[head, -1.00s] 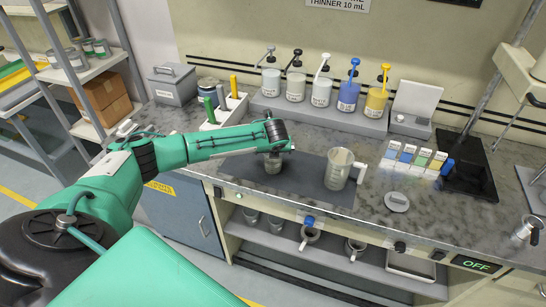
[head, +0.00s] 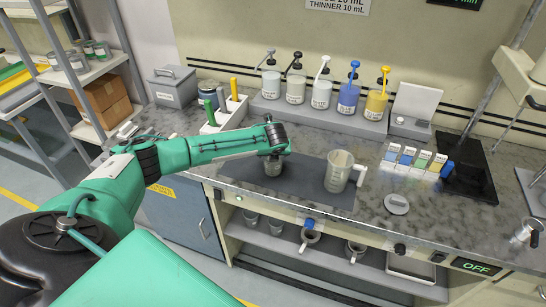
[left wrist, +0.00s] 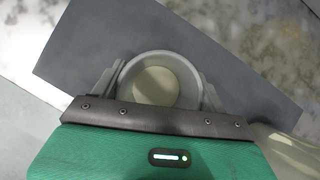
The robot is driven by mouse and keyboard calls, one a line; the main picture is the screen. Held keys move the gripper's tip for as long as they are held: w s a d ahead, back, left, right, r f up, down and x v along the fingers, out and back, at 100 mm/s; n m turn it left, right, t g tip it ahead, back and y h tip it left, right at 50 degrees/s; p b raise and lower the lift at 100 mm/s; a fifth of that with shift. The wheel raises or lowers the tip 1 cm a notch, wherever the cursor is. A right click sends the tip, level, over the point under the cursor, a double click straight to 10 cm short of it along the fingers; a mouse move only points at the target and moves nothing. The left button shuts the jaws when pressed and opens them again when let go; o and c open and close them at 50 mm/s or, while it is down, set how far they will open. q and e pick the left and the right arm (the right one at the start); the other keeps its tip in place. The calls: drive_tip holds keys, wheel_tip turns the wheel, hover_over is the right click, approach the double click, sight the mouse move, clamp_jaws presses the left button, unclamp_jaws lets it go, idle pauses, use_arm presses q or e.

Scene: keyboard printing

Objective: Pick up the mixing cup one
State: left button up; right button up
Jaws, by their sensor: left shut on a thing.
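A small grey mixing cup (head: 272,167) stands on the dark mat (head: 300,185) on the counter. My left gripper (head: 272,153) points down over it. In the left wrist view the cup (left wrist: 160,80) sits between the two fingers of my left gripper (left wrist: 158,88), which are shut on its sides. The cup looks round and open at the top, with a pale inside. In the head view the arm hides part of the cup's rim. I cannot tell whether the cup is clear of the mat. My right gripper is not in view.
A larger translucent jug (head: 339,171) with a handle stands right of the cup on the mat. Pump bottles (head: 321,93) line the back. A round lid (head: 396,203) lies at the right. Small labelled boxes (head: 407,158) stand by a black plate (head: 468,170).

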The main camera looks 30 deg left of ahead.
use_arm(q)
wheel_tip(320, 180, up, 19)
drive_tip(key=b, duration=0.4)
drive_tip(key=s+d+f+n+g+y, duration=0.1)
drive_tip(key=s+d+f+n+g, duration=0.35)
drive_tip(key=d+n, duration=0.25)
drive_tip(key=s+d+f+n+g+y, duration=0.2)
drive_tip(key=s+d+f+n+g, duration=0.1)
drive_tip(key=s+d+n, duration=0.3)
drive_tip(key=s+d+f+n+g+h, duration=0.1)
drive_tip(key=s+d+n+g+h, duration=0.1)
drive_tip(key=s+n, duration=0.4)
drive_tip(key=s+d+f+n+g+h, duration=0.2)
drive_tip(key=s+d+n+h, duration=0.2)
drive_tip(key=n, duration=0.5)
drive_tip(key=s+d, duration=0.2)
drive_tip(key=s, duration=0.1)
drive_tip(key=shift+s+d+f+n+h, duration=0.25)
drive_tip(key=shift+s+d+n+h, duration=0.05)
drive_tip(key=shift+d+n+h, duration=0.1)
drive_tip(key=shift+a+g, duration=0.1)
drive_tip(key=shift+g, duration=0.15)
